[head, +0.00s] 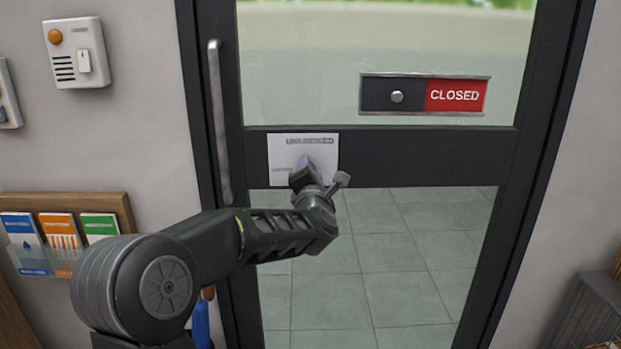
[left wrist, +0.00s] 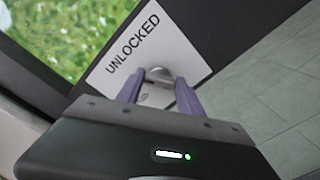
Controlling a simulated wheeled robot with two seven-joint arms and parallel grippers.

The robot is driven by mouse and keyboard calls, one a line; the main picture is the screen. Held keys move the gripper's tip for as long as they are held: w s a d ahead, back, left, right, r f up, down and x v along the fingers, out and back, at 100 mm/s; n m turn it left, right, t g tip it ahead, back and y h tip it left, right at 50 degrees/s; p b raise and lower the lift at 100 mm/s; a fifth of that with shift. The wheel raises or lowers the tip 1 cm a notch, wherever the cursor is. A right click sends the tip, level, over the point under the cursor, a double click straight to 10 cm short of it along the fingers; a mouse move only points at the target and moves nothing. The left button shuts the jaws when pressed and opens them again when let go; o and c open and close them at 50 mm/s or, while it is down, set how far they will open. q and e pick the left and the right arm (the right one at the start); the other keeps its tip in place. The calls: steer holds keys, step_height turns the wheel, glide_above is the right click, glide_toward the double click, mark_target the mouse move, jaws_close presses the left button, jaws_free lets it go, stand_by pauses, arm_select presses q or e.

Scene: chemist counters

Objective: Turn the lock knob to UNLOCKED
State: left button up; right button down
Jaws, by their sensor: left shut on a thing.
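The lock plate (head: 325,150) is a white panel on the dark middle rail of the glass door, right of the vertical handle. Its lettering is too small to read in the head view. In the left wrist view the plate (left wrist: 183,50) shows the word UNLOCKED along its upper edge. My left gripper (head: 318,178) reaches the plate from below. In the left wrist view its purple fingers (left wrist: 160,92) are shut on the metal lock knob (left wrist: 158,74), which they partly cover. The knob is hidden behind the gripper in the head view. My right gripper is out of view.
A vertical door handle (head: 218,120) stands left of the plate. A sliding sign (head: 424,94) reading CLOSED is on the upper glass. A wall intercom (head: 77,53) and a leaflet rack (head: 122,211) are on the left wall.

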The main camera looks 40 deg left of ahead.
arm_select(q)
steer(key=shift+f+m, duration=0.1)
steer(key=shift+m, duration=3.2)
steer(key=o, duration=1.4)
steer(key=shift+v, duration=3.9)
